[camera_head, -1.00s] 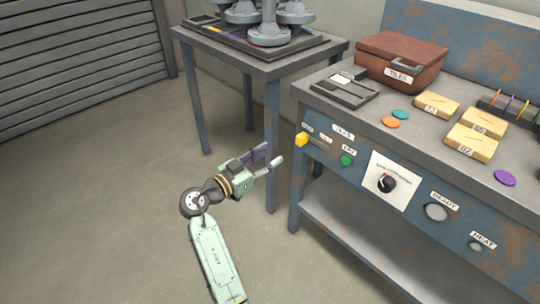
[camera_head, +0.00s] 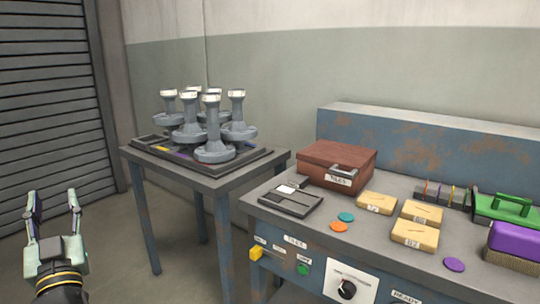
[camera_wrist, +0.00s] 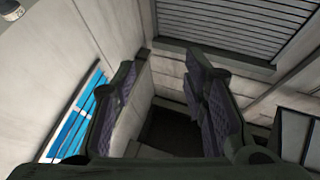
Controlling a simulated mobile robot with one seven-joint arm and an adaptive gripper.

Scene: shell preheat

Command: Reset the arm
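My gripper (camera_head: 54,212) is at the lower left of the head view, pointing up, in front of the grey shutter and left of the small table. Its two fingers stand apart with nothing between them. In the wrist view my gripper's fingers (camera_wrist: 178,100) are also spread and empty. They point towards the room's corner, with the shutter above.
A small table (camera_head: 205,181) carries a tray of several grey pedestal shapes (camera_head: 214,145). The blue workbench (camera_head: 268,214) at right holds a brown box (camera_head: 325,165), yellow blocks (camera_head: 414,234), coloured discs (camera_head: 454,264) and a green-handled item (camera_head: 505,207). The shutter (camera_head: 50,100) stands behind my gripper.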

